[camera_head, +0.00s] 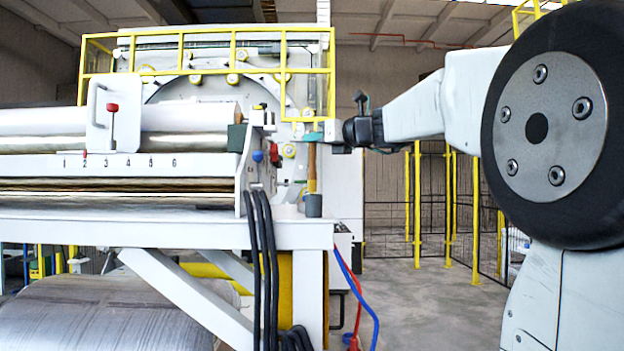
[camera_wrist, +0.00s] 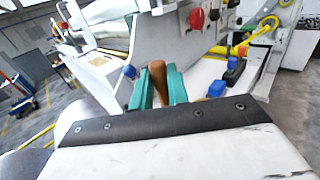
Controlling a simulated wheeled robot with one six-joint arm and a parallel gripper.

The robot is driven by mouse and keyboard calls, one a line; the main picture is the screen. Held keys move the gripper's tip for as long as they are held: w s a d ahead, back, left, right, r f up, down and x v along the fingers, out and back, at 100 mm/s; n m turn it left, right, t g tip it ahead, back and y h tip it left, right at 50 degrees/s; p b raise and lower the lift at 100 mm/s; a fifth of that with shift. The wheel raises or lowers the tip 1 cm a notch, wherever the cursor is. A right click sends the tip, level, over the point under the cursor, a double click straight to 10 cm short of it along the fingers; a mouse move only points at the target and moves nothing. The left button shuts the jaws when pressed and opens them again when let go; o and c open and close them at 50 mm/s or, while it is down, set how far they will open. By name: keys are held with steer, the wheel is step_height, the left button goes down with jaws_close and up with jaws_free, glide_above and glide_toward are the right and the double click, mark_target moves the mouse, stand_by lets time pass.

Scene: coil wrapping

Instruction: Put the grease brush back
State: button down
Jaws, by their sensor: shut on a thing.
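My gripper (camera_head: 317,136) has teal fingers and is shut on the wooden handle of the grease brush (camera_head: 312,164). The brush hangs upright below the fingers at the right end of the machine. Its yellowish lower part is directly above or in the mouth of a small dark grey cup (camera_head: 313,206) on the white ledge. I cannot tell how far the brush tip is inside. In the wrist view the brown handle (camera_wrist: 157,76) stands between the teal fingers (camera_wrist: 158,95). The cup and brush tip are hidden there behind my gripper.
The white machine ledge (camera_head: 270,234) carries the cup. Black hoses (camera_head: 262,240) run down to its left. A red knob (camera_head: 274,152) and blue knob (camera_head: 257,156) sit close left of the brush. Open floor (camera_head: 430,300) lies to the right.

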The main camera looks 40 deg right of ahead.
mark_target(315, 163)
steer(key=shift+f, duration=3.05)
steer(key=c, duration=1.4)
jaws_free()
steer(key=shift+o, duration=0.2)
